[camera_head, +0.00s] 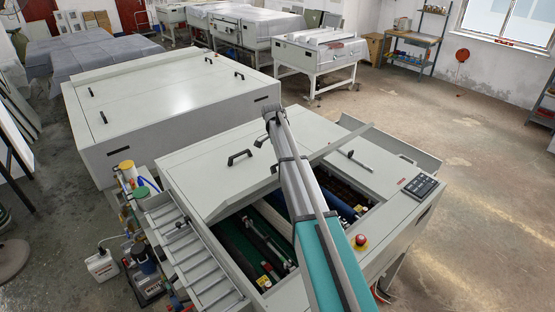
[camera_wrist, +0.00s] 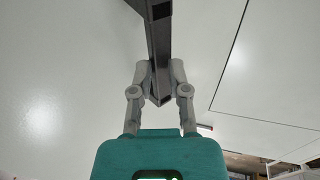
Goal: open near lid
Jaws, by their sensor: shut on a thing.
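The near machine (camera_head: 408,215) has its opening uncovered, with dark rollers (camera_head: 240,240) and green and blue parts showing inside. Its near lid (camera_head: 215,180) is raised and tilted above this opening. One black handle (camera_head: 240,157) shows on the lid's left part. In the wrist view my gripper (camera_wrist: 160,85) is shut on a dark bar handle (camera_wrist: 158,40), a finger on each side. The pale lid surface (camera_wrist: 70,70) fills the view behind it.
A red emergency button (camera_head: 360,241) and a keypad (camera_head: 424,187) sit on the machine's right rim. A slatted rack (camera_head: 195,255) and bottles (camera_head: 128,175) stand at its left. A second closed machine (camera_head: 170,100) is behind. The floor at right is clear.

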